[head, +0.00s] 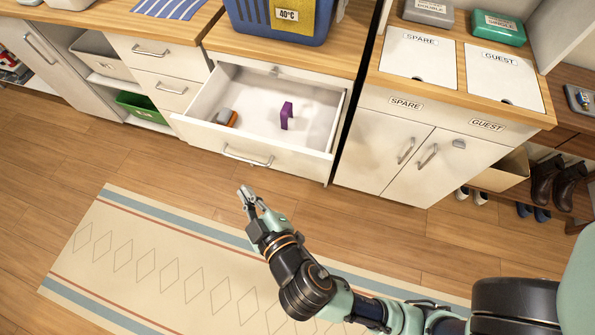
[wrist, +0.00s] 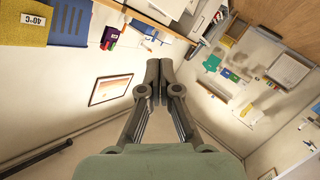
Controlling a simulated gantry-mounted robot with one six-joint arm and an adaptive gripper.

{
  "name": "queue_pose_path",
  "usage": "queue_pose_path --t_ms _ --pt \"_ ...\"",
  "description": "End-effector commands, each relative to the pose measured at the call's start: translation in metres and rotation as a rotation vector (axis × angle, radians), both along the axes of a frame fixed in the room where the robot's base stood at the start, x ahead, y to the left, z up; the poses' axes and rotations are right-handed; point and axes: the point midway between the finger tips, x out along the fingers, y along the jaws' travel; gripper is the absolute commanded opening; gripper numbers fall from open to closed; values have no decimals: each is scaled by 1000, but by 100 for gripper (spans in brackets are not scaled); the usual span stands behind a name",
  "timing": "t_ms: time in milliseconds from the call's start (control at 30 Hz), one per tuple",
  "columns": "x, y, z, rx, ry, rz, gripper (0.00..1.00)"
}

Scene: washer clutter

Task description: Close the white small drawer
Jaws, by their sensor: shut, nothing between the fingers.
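A white drawer (head: 318,152) in the middle cabinet stands pulled well out in the head view. Its front panel has a metal bar handle (head: 247,158). Inside lie a purple object (head: 287,115) and a small grey and orange item (head: 227,117). My gripper (head: 245,190) is shut and empty. In the head view it appears just below the drawer's front, with a visible gap between them; the exact depth is hard to tell. The shut fingertips (wrist: 166,64) also show in the wrist view. The drawer cannot be made out clearly there.
A blue basket (head: 290,28) with a 40°C label stands on the counter above the drawer. Other white drawers (head: 165,88) at left are shut. Double-door cabinet (head: 385,150) stands at right. A patterned rug (head: 130,255) lies on the open floor.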

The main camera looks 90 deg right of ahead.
Motion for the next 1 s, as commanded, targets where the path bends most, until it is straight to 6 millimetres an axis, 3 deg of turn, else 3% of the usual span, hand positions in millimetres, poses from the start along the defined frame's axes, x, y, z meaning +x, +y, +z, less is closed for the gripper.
queue_pose_path --t_ms 33,167,233,333,467,667,767,1000 --pt "-26 -15 -26 -79 54 -57 0" --pt "-92 -34 -61 -338 239 -149 0" --pt "-122 -31 -86 -474 383 -148 0" --pt "-148 -14 -121 -611 589 -85 0" --pt "-160 4 -148 -683 741 1 0" --pt "-160 6 -149 -697 769 23 0" --pt "-156 -2 -147 -696 770 19 0" --pt "-134 -45 -141 -699 767 17 0"
